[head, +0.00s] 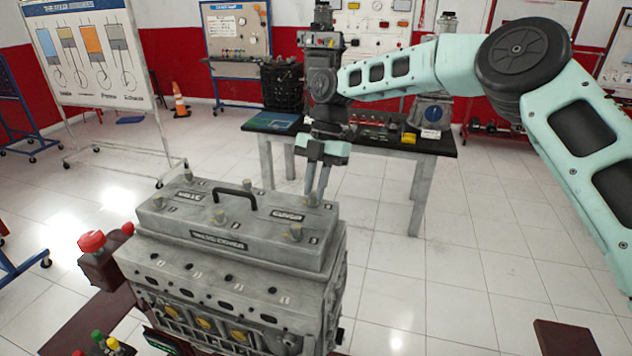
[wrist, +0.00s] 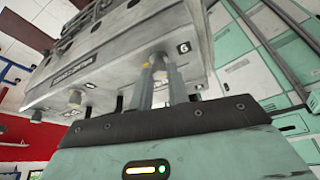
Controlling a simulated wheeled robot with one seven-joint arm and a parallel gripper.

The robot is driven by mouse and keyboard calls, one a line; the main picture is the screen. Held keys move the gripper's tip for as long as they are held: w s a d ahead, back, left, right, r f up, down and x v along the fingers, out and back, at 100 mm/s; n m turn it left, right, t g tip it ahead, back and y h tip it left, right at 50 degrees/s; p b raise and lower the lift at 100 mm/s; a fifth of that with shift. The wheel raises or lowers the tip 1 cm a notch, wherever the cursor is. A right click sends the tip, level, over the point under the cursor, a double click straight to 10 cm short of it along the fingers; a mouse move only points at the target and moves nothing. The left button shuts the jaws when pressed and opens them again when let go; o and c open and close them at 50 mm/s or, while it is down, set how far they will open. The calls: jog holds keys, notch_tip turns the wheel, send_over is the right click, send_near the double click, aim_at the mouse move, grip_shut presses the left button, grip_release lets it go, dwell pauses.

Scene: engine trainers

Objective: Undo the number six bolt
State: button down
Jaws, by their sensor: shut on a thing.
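The grey engine cover (head: 250,240) sits on the engine block and has a black handle and several numbered bolts. In the wrist view, the number six bolt (wrist: 158,58) stands at the cover's corner beside the "6" label (wrist: 184,48). My gripper (head: 318,200) reaches down to the cover's far right corner in the head view. Its two grey fingers (wrist: 160,72) are shut on that bolt, one on each side, in the wrist view. In the head view the fingers largely hide the bolt.
Other bolts stand on the cover, including one at the near right corner (head: 296,232) and one at mid-front (head: 220,217). A dark-topped table (head: 440,148) stands behind the engine. The tiled floor to the right is mostly clear.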

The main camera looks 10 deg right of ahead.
jog(key=shift+n+h, duration=0.3)
jog(key=shift+n, duration=0.3)
jog(key=shift+a, duration=0.1)
jog(key=c, duration=1.3)
grip_release()
jog(key=shift+c, duration=0.2)
jog(key=shift+r, duration=0.1)
jog(key=shift+w+r, duration=0.2)
jog(key=shift+r, duration=0.05)
jog(key=p+v, duration=0.4)
jog(key=v, duration=1.2)
jog(key=shift+w+r, duration=0.15)
jog(key=shift+r, duration=0.15)
